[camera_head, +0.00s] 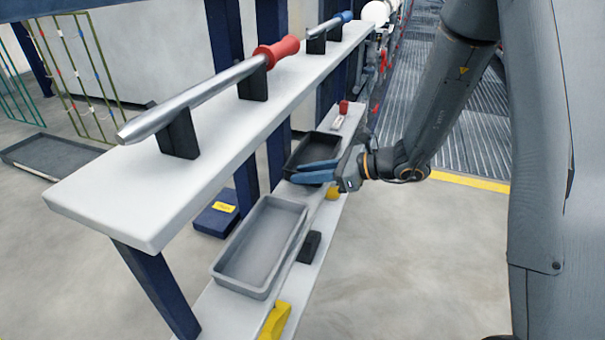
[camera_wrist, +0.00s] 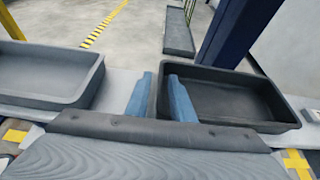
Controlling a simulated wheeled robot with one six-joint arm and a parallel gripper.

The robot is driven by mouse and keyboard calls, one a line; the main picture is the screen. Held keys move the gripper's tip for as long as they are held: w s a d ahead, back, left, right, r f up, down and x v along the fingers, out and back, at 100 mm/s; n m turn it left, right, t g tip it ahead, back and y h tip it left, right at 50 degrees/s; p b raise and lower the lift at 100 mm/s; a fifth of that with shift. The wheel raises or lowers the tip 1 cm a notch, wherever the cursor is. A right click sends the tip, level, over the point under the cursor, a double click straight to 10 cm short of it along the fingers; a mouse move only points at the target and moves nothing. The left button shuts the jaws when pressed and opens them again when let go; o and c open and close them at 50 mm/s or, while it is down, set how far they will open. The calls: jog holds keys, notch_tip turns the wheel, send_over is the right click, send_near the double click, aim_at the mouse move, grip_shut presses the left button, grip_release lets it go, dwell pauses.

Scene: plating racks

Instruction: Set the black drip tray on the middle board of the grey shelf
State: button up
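The black drip tray (camera_head: 295,157) is an open rectangular tray at the middle board (camera_head: 296,258) of the grey shelf, at its far end in the head view. It appears level and at the board's height; I cannot tell whether its underside touches. My gripper (camera_head: 318,172) reaches in from the right with blue fingers. In the wrist view my gripper (camera_wrist: 160,98) has one finger outside and one inside the near-left wall of the black tray (camera_wrist: 235,123). The tray's near side is partly hidden by my gripper.
A grey tray (camera_head: 224,272) stands on the same board, left of the black one in the wrist view. The upper board (camera_head: 100,205) carries metal rods on black blocks. Yellow and black pieces (camera_head: 310,246) sit on the board below. Navy posts (camera_head: 277,150) stand behind.

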jog(key=p+v, duration=0.3)
jog(key=v, duration=0.8)
